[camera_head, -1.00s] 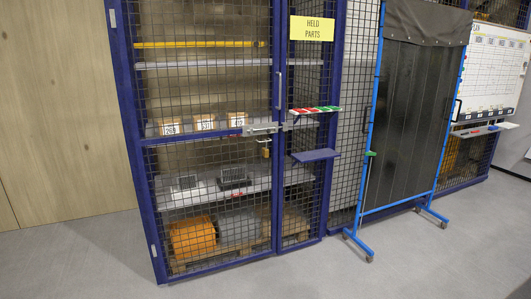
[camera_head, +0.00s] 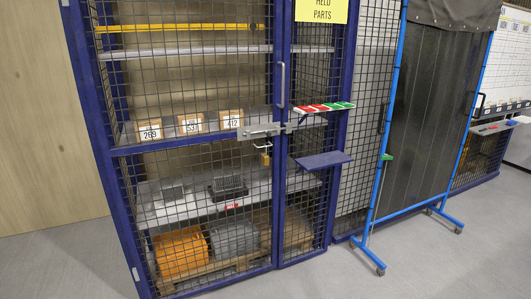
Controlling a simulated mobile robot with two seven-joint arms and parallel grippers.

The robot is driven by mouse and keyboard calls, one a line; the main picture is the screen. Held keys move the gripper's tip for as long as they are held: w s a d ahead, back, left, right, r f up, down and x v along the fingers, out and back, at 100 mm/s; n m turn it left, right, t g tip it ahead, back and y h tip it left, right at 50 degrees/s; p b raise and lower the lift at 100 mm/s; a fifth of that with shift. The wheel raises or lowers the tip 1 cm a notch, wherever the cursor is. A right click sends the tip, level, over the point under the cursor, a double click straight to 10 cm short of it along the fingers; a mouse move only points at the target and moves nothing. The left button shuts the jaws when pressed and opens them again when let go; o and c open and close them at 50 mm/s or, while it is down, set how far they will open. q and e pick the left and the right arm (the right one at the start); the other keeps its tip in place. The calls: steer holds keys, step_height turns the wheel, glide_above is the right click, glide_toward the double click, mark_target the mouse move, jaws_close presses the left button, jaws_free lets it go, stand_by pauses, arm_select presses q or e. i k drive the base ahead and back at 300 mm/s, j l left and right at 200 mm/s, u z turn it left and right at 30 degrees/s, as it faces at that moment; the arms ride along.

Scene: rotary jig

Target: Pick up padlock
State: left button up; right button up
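The padlock (camera_head: 265,158) is small and brass-coloured with a pale shackle. It hangs just below the grey hasp (camera_head: 258,131) on the front of the blue mesh cage (camera_head: 206,143), near the cage door's right edge. Whether its shackle is closed is too small to tell. Neither of my grippers shows in the head view.
A small blue shelf (camera_head: 323,160) juts out right of the padlock, below a red, white and green strip (camera_head: 324,108). A dark screen on a blue wheeled frame (camera_head: 391,150) stands further right. The grey floor (camera_head: 62,262) in front is clear.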

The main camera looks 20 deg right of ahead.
mark_target(264, 158)
steer(key=i+l, duration=0.15)
steer(key=i, duration=0.25)
steer(key=i+l, duration=0.2)
steer(key=i, duration=0.2)
steer(key=i+l, duration=0.15)
steer(key=i, duration=0.2)
steer(key=l+z, duration=0.05)
